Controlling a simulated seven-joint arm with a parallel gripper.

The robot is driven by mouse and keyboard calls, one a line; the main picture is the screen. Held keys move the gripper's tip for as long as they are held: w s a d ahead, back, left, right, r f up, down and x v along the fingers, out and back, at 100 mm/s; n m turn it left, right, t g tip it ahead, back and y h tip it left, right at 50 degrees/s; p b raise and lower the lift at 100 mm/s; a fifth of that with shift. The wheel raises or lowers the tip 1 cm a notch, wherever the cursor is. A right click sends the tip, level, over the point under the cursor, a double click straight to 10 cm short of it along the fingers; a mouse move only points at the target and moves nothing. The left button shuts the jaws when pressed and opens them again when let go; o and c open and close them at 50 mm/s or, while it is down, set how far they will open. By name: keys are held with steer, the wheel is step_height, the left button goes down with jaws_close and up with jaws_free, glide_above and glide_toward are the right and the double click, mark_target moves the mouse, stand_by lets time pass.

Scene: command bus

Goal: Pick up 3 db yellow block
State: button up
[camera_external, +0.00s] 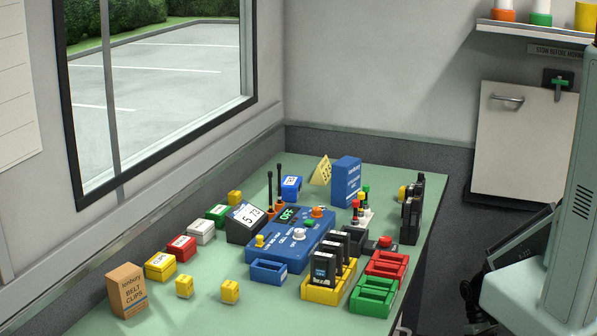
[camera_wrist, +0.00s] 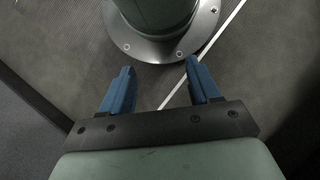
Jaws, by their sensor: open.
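Two small yellow blocks stand on the green counter near its front in the external view: a left one (camera_external: 184,287) and a right one (camera_external: 230,292), each with a small label too small to read. A third small yellow block (camera_external: 234,198) stands farther back by the wall. I cannot tell which is marked 3 dB. My gripper (camera_wrist: 160,66) shows only in the wrist view, its two blue fingers apart with nothing between them. It points down at my own round base and the floor, away from the counter. No yellow block shows in the wrist view.
A row of yellow (camera_external: 160,267), red (camera_external: 181,249), white and green boxes runs along the window side. A belt clips carton (camera_external: 127,290) stands front left. A blue console (camera_external: 290,236), yellow rack (camera_external: 329,290) and red and green trays (camera_external: 374,295) crowd the right.

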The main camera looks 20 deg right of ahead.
steer(key=w+d+r+n+t, duration=0.1)
steer(key=w+d+r+t, duration=0.1)
steer(key=w+r, duration=1.05)
steer(key=w+d+r+n+t, duration=0.2)
steer(key=w+r, duration=1)
steer(key=w, duration=0.1)
steer(key=w+a+r, duration=0.1)
steer(key=w+r, duration=0.1)
steer(key=r, duration=0.4)
steer(key=w+r+n+t, duration=0.1)
steer(key=w+r, duration=0.2)
steer(key=r, duration=0.3)
steer(key=w+a+r+n, duration=0.1)
steer(key=w+r, duration=0.1)
steer(key=r, duration=0.4)
steer(key=shift+w+a+r+t, duration=0.3)
steer(key=shift+w+a+r, duration=0.05)
steer(key=shift+r, duration=0.05)
steer(key=w+a+r+n, duration=0.2)
steer(key=w+a+r, duration=0.1)
steer(key=a+r, duration=0.7)
steer(key=shift+n+t, duration=0.3)
steer(key=shift+t, duration=0.1)
steer(key=shift+a+f, duration=0.2)
steer(key=shift+f, duration=3.35)
steer(key=shift+a+f, duration=0.2)
steer(key=shift+f, duration=3.35)
steer(key=shift+c, duration=0.2)
steer(key=c, duration=1)
